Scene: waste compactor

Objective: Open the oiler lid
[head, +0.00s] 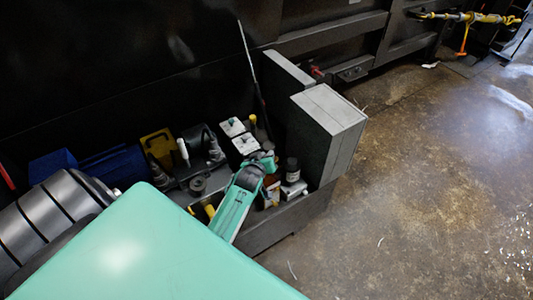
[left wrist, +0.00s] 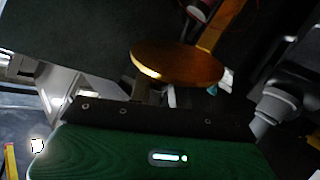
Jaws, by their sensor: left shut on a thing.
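My left gripper (head: 262,161) reaches down among the bottles and small parts in the dark compartment beside the black machine. In the left wrist view an orange-brown round disc, which looks like the oiler lid (left wrist: 180,65), lies right in front of the gripper's dark front edge. My left gripper (left wrist: 155,95) is shut at it; the fingertips are mostly hidden under the disc. In the head view the gripper covers the lid, and I cannot make out the oiler clearly. My right gripper is not in view.
A grey box (head: 328,125) stands just right of the gripper. A dark bottle (head: 292,169) and an amber bottle (head: 271,190) stand close by. White-topped blocks (head: 240,138), a yellow part (head: 158,146) and blue bins (head: 115,168) lie left. The floor (head: 440,190) at right is open.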

